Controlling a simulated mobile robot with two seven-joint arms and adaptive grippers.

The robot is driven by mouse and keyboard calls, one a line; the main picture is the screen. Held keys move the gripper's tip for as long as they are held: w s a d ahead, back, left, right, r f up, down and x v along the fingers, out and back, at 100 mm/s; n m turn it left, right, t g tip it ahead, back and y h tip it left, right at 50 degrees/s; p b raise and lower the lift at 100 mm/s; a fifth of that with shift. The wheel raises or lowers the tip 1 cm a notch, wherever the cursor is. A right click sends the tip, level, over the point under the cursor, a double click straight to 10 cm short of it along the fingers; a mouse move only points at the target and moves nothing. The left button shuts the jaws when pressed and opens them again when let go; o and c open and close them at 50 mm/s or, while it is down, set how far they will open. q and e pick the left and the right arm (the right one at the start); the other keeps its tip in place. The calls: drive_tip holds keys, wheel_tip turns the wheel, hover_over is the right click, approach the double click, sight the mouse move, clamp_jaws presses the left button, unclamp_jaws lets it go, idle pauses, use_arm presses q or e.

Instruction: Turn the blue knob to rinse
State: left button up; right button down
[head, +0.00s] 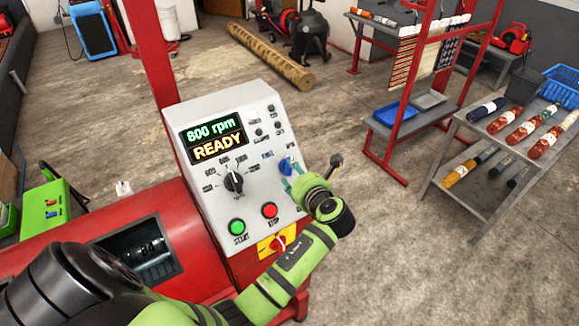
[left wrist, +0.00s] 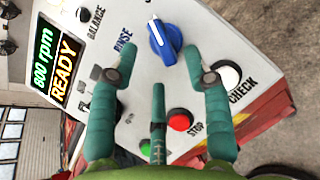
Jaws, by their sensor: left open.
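The blue knob (head: 286,164) is on the right part of the sloped grey control panel (head: 262,112). In the left wrist view the blue knob (left wrist: 166,42) has a white pointer line slanting to the upper left. The word RINSE (left wrist: 125,42) is printed left of it there. My left gripper (head: 290,180) is at the panel, with its teal fingers open around the near side of the knob. In the left wrist view the open fingers (left wrist: 159,62) stand either side of the knob; contact cannot be told. My right gripper is not in view.
The display (head: 213,138) reads 800 rpm READY. A black selector (head: 234,180), green START button (head: 237,227) and red STOP button (head: 270,210) are close by. A white button (left wrist: 226,74) by CHECK is near a finger. A shelf rack (head: 480,150) stands right; floor lies between.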

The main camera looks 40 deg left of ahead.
sight(288, 168)
use_arm(q)
drive_tip(key=x, duration=0.3)
drive_tip(key=shift+w+a+p, duration=0.2)
drive_tip(key=shift+a+p, duration=0.1)
drive_tip(key=shift+p, duration=0.05)
drive_tip(key=shift+w+a+f, duration=0.2)
drive_tip(key=shift+a+f, duration=0.05)
drive_tip(key=shift+s, duration=0.1)
clamp_jaws()
drive_tip(key=shift+r, duration=0.15)
